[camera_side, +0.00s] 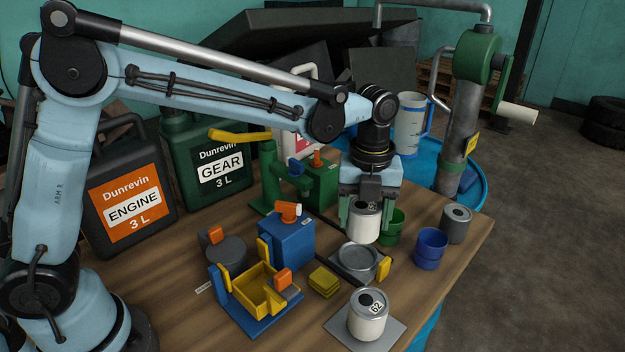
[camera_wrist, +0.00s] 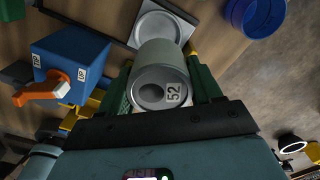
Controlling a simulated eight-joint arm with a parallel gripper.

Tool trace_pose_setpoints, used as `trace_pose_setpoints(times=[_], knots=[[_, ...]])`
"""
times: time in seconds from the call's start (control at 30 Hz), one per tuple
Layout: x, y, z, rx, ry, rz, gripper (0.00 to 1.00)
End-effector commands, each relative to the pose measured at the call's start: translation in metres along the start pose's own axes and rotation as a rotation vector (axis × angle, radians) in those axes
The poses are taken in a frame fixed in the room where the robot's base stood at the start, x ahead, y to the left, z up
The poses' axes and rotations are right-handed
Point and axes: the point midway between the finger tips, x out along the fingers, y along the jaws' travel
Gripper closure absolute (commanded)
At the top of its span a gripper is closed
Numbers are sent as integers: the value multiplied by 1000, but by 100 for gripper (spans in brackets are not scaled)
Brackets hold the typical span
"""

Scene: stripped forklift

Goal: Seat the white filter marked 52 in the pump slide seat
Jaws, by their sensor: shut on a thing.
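My gripper (camera_side: 364,222) is shut on the white filter (camera_side: 365,226), and both green fingers flank it. The wrist view shows 52 on the end of this filter (camera_wrist: 161,75), between the fingers. A round grey metal dish (camera_side: 357,257) on a dark slide with a yellow tab, apparently the pump slide seat, is empty. In the side view the held filter hangs upright just above and behind the dish. In the wrist view the dish (camera_wrist: 159,27) lies beyond the filter, partly covered by it. Whether filter and dish touch is hard to tell.
Another white filter marked 62 (camera_side: 368,316) stands on a grey plate at the front. A green cup (camera_side: 393,228), blue cup (camera_side: 430,247) and grey can (camera_side: 456,224) stand right of the gripper. A blue box (camera_side: 287,245) and yellow tray (camera_side: 254,292) stand left.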

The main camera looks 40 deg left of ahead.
Motion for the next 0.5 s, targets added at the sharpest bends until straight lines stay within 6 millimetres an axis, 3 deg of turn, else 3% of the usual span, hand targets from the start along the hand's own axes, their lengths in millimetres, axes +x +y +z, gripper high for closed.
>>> trace_pose_setpoints(times=[0.13,0.5], knots=[[4,1,10,-20,0,0,73],[32,1,9,-19,0,0,73]])
